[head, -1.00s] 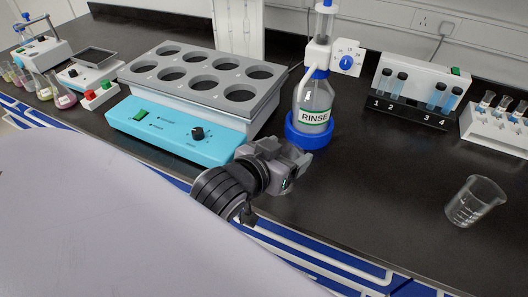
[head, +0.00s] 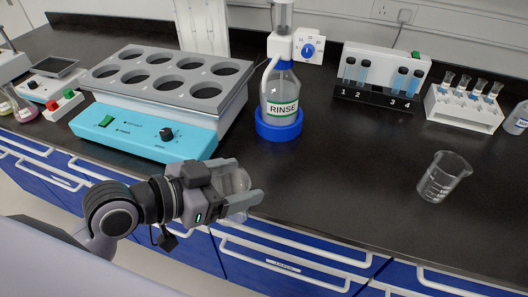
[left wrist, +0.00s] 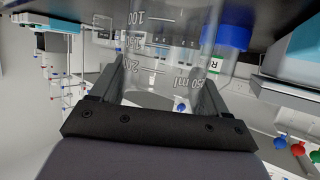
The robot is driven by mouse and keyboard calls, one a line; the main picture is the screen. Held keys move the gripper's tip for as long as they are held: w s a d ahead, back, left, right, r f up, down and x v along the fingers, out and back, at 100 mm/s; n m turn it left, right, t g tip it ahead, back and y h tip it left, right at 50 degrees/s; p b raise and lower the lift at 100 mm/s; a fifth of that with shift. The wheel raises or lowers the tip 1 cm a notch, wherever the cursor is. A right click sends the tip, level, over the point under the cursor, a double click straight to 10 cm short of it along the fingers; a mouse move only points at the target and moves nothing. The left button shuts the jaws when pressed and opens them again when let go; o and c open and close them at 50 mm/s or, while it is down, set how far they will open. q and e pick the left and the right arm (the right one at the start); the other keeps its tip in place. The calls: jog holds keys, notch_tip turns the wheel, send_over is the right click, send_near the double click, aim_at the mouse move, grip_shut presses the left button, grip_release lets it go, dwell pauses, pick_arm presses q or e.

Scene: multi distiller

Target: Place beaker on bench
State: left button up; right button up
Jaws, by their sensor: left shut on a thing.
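My left gripper (head: 245,200) is shut on a clear glass beaker (head: 233,182) at the front edge of the black bench (head: 330,180). The left wrist view shows the beaker (left wrist: 165,50) between the two fingers, with its white markings facing the camera. In the head view the gripper partly hides it, and I cannot tell whether its base touches the bench. A second clear beaker (head: 441,178) stands upright on the bench at the right. My right gripper is not in view.
A turquoise water bath (head: 145,135) with several round openings stands left of the gripper. A rinse bottle (head: 281,95) in a blue ring stands behind it. Vial racks (head: 375,95) line the back right. The bench between the gripper and the second beaker is clear.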

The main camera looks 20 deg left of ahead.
pick_arm(q)
jog(key=shift+w+d+f+b, duration=0.15)
jog(key=shift+w+b, duration=1.2)
jog(key=shift+b, duration=1.5)
jog(key=shift+w+d+f+p, duration=0.1)
jog(key=shift+w+f+p, duration=0.3)
jog(key=shift+w, duration=2.15)
jog(key=shift+w+d+f+p, duration=0.15)
jog(key=shift+w+f, duration=0.5)
jog(key=shift+w, duration=1.85)
jog(key=shift+w+a+f+p, duration=0.1)
jog(key=shift+w+f+p, duration=0.3)
jog(key=shift+w, duration=2.15)
jog(key=shift+f, duration=0.2)
jog(key=o, duration=1.1)
jog(key=shift+r, duration=0.1)
jog(key=v, duration=1.2)
